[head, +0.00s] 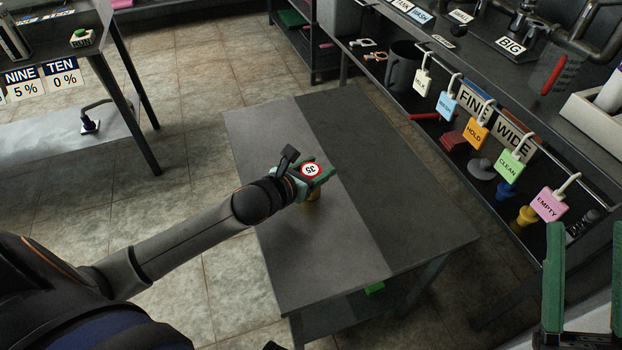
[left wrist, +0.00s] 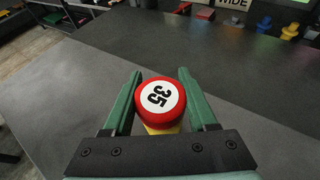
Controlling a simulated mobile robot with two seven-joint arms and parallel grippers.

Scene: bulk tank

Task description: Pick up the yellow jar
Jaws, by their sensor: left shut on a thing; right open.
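The yellow jar (head: 313,193) is at the middle of the grey table (head: 340,120); its round lid is white with a red rim and the number 35. In the left wrist view the jar (left wrist: 160,97) is between the two green fingers, lid towards the camera, with a little yellow body below. My left gripper (head: 308,172) is shut on the jar, and its fingers hide much of the body. I cannot tell whether the jar's base touches the table. My right gripper (head: 586,265) is open and empty at the lower right edge.
The rest of the table top is clear. A shelf rack on the right carries hanging tags, such as the orange HOLD tag (head: 476,133), and a dark mug (head: 403,68). Another bench (head: 60,60) with number cards stands at upper left.

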